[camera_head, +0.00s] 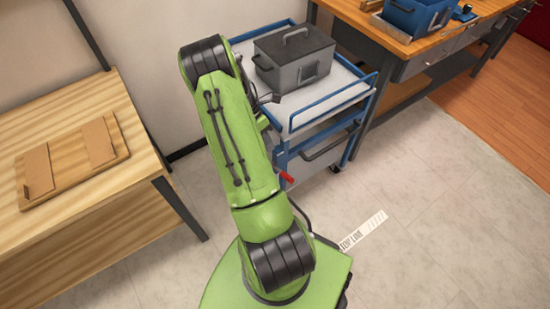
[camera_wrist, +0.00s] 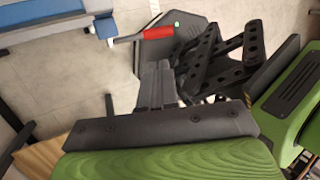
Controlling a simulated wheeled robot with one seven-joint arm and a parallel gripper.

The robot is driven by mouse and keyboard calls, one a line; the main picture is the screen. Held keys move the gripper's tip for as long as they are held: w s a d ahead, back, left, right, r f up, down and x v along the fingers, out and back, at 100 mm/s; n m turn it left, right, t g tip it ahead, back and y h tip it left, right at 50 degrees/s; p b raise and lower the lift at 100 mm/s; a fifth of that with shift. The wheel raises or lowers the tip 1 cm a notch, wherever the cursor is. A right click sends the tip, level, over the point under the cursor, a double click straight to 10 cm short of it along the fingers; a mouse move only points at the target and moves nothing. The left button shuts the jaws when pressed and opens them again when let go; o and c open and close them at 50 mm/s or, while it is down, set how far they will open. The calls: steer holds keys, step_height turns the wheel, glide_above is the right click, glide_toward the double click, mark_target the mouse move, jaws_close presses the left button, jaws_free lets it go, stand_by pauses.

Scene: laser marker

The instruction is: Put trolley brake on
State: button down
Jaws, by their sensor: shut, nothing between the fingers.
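The trolley (camera_head: 322,116) is blue with a pale top and stands behind my arm in the head view. The red-gripped brake lever (camera_head: 287,177) sticks out low at its near left side. In the wrist view, the red lever (camera_wrist: 146,34) lies level beside a blue trolley part (camera_wrist: 104,27). My gripper (camera_wrist: 156,70) is shut and empty, just below the red lever in that picture. I cannot tell whether they touch. In the head view my arm hides the gripper.
A grey metal box (camera_head: 294,62) sits on the trolley. A wooden table (camera_head: 75,225) with a board stands at left. The floor at right is clear.

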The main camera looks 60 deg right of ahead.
mark_target(286, 177)
steer(key=b+x, duration=0.3)
steer(key=x, duration=1)
steer(key=shift+w+b, duration=0.1)
steer(key=shift+b, duration=0.2)
steer(key=shift+s+a+f+t+h, duration=0.2)
steer(key=shift+s+f+t+h, duration=0.1)
steer(key=shift+s+f+t, duration=0.25)
steer(key=shift+s+a+f+b, duration=0.1)
steer(key=shift+f+b, duration=0.15)
steer(key=shift+b, duration=0.05)
steer(key=w+b+x, duration=0.1)
steer(key=b+x, duration=0.1)
steer(key=x, duration=0.6)
steer(key=shift+a+f+b, duration=0.3)
steer(key=shift+a+b, duration=0.1)
steer(key=shift+a, duration=0.25)
steer(key=shift+w+f, duration=0.1)
steer(key=shift+a, duration=0.1)
